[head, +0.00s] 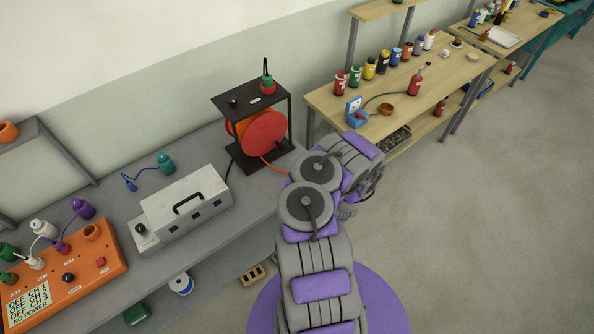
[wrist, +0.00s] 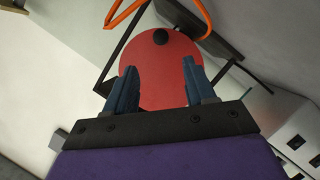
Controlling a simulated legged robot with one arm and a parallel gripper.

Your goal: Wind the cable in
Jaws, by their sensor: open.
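A cable reel with a red-orange disc (head: 264,133) stands in a black frame (head: 289,110) on the grey bench. Orange cable (head: 273,165) runs from the bottom of the reel and passes out of sight behind my arm. In the wrist view, the red disc (wrist: 160,62) faces my gripper (wrist: 157,80), with a black knob (wrist: 160,37) near its edge. An orange cable loop (wrist: 187,8) shows beyond the disc. My gripper is open, with its two blue fingers spread in front of the disc and nothing visible between them. In the head view, my arm hides the gripper.
A grey metal box with a handle (head: 183,207) stands left of the reel. An orange control panel (head: 68,272) reads "NO POWER". A wooden table (head: 440,97) with several small bottles stands at the right. The floor at right is clear.

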